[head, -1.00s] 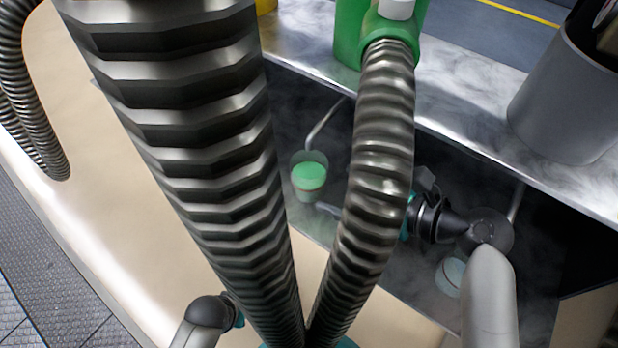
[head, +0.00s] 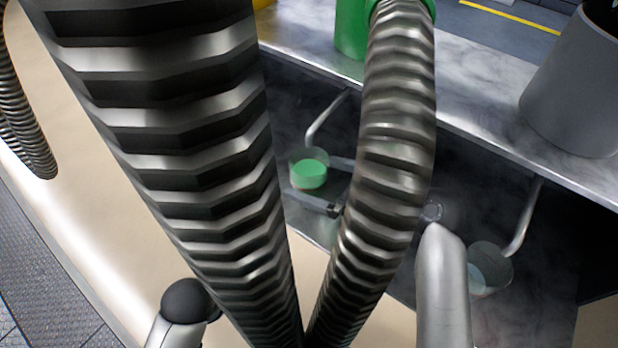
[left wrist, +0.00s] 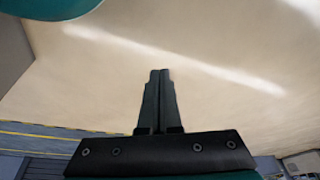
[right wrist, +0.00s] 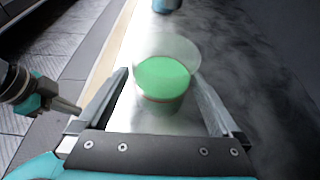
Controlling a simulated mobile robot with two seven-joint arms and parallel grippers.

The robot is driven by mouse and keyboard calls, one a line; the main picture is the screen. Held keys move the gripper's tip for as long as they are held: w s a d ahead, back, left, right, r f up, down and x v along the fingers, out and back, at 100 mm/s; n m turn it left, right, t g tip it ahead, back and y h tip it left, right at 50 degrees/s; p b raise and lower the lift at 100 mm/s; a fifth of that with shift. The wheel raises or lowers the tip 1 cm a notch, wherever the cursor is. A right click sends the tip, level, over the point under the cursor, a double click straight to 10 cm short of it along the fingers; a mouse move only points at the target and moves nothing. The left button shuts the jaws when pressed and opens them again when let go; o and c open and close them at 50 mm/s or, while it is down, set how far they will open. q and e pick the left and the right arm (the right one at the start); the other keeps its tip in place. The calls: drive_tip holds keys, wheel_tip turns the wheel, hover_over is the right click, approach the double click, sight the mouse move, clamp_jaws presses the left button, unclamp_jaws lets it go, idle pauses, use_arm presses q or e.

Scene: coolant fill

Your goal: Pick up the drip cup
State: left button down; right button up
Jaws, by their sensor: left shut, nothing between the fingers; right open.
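A clear cup with green liquid, which I take for the drip cup (head: 309,174), stands upright in the dark recess in the head view. It also shows in the right wrist view (right wrist: 162,80), close ahead of my right gripper (right wrist: 160,76). That gripper is open, with one finger on each side of the cup. I cannot tell whether either finger touches it. In the head view a hose hides part of this gripper. My left gripper (left wrist: 159,76) is shut and empty in the left wrist view, over a plain beige surface.
Large ribbed hoses (head: 385,130) cross the head view. A second clear cup (head: 490,268) is low at the right, near a bent pipe (head: 525,215). A grey bin (head: 570,90) and a green container (head: 350,35) stand on the metal ledge (head: 470,105).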

drive_tip(key=b+x, duration=0.2)
drive_tip(key=x, duration=0.1)
drive_tip(key=shift+w+a+f+b, duration=0.1)
drive_tip(key=shift+w+f+b, duration=0.1)
drive_tip(key=shift+f+b, duration=0.2)
use_arm(q)
wheel_tip(320, 180, up, 7)
drive_tip(key=t, duration=0.1)
drive_tip(key=shift+w, duration=0.15)
use_arm(e)
drive_tip(key=shift+w+a+f, duration=0.15)
drive_tip(key=shift+w+a, duration=0.1)
drive_tip(key=shift+a, duration=0.15)
use_arm(q)
drive_tip(key=shift+r, duration=0.1)
use_arm(e)
drive_tip(key=c, duration=1.5)
